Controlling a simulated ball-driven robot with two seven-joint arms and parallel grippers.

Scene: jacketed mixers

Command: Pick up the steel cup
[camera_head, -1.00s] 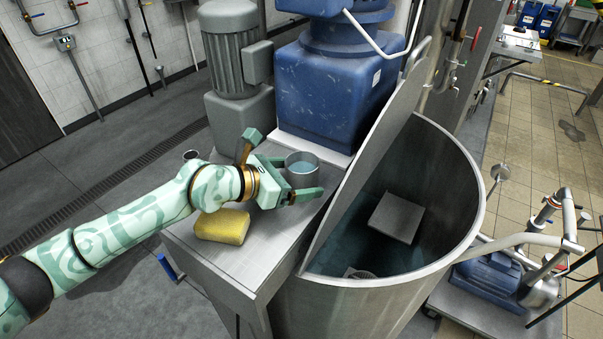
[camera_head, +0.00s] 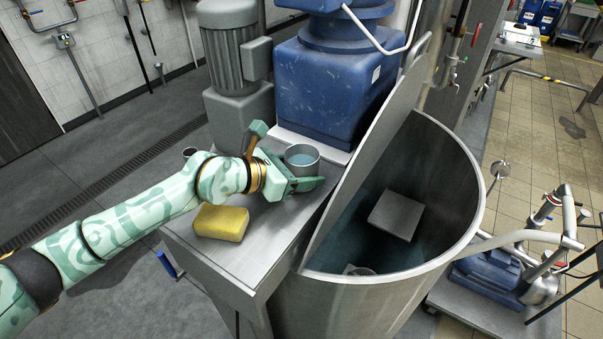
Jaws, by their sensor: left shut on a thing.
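The steel cup (camera_head: 302,160) stands upright on the metal bench (camera_head: 262,254), with bluish liquid showing inside its rim. My left gripper (camera_head: 298,176) reaches in from the left and is shut on the cup. One finger lies across the cup's near side; the other is largely hidden behind the gripper and cup. I cannot tell whether the cup's base touches the bench. My right gripper is not in view.
A yellow sponge (camera_head: 220,223) lies on the bench, just below my left wrist. A large steel tank (camera_head: 362,299) with a raised lid stands close on the right. A blue mixer housing (camera_head: 325,95) and a grey motor (camera_head: 233,62) stand behind the cup.

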